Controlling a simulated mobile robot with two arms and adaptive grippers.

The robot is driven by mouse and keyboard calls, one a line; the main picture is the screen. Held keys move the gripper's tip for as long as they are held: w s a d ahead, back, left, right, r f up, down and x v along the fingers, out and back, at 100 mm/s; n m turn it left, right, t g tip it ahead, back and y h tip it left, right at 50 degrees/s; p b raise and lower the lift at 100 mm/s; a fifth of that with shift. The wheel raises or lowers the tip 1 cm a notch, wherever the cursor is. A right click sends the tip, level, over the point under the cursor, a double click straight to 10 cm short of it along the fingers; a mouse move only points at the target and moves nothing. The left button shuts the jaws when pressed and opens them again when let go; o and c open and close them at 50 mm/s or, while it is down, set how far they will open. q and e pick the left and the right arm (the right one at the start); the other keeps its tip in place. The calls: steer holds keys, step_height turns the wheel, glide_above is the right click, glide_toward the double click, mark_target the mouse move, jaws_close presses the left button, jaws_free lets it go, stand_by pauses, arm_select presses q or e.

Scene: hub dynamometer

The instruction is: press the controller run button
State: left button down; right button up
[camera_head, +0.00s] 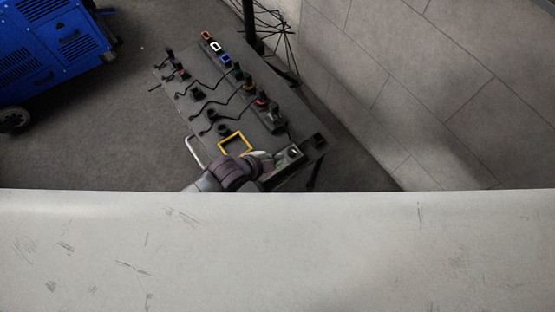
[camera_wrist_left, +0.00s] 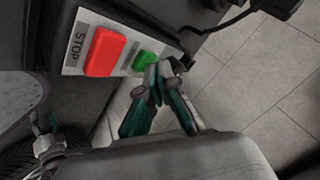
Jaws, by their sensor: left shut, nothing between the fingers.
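The controller (camera_head: 290,156) is a small box at the near end of the dark bench in the head view. In the left wrist view its pale panel (camera_wrist_left: 72,58) carries a large red STOP button (camera_wrist_left: 105,52) and a smaller green button (camera_wrist_left: 145,60), which looks like the run button. My left gripper (camera_head: 268,158) is at the controller's left side in the head view. In the left wrist view its fingertips (camera_wrist_left: 160,72) are together and empty, right beside the green button and overlapping its edge. I cannot tell whether they touch it. My right gripper is not in view.
The dark bench (camera_head: 205,115) holds several small devices, cables and a yellow square frame (camera_head: 235,144). A blue wheeled cabinet (camera_head: 60,45) stands at upper left. A tiled wall or floor area (camera_head: 430,90) lies to the right. The lower head view is blocked.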

arm_select(q)
steer(key=shift+f, duration=0.3)
stand_by(0.4)
steer(key=shift+r, duration=0.1)
steer(key=shift+r+p, duration=0.8)
step_height(320, 180, up, 5)
steer(key=p, duration=0.5)
steer(key=shift+r, duration=0.1)
stand_by(0.5)
